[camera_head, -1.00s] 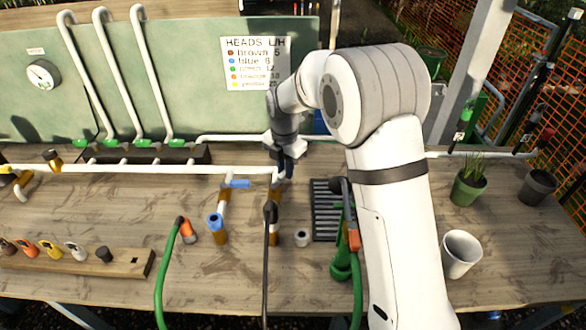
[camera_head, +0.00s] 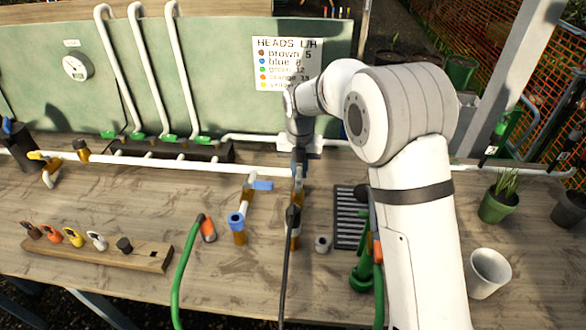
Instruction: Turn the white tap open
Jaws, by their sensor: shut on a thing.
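The white tap is mostly hidden behind my gripper; it sits on the right short pipe branch (camera_head: 297,186), which comes forward off the long white pipe (camera_head: 190,167). My gripper (camera_head: 299,164) points down at the top of this branch. Its dark fingers are shut on the tap's handle, as far as I can make out. The handle's exact angle is hidden. A blue-handled tap (camera_head: 263,185) sits on the branch to the left, apart from my gripper.
A black hose (camera_head: 286,260) runs forward from the right branch. A green hose (camera_head: 184,262) lies to the left. A black drain grate (camera_head: 349,220), a small grey fitting (camera_head: 322,243) and a white cup (camera_head: 489,272) are on the bench. A wooden rack (camera_head: 100,250) holds coloured heads.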

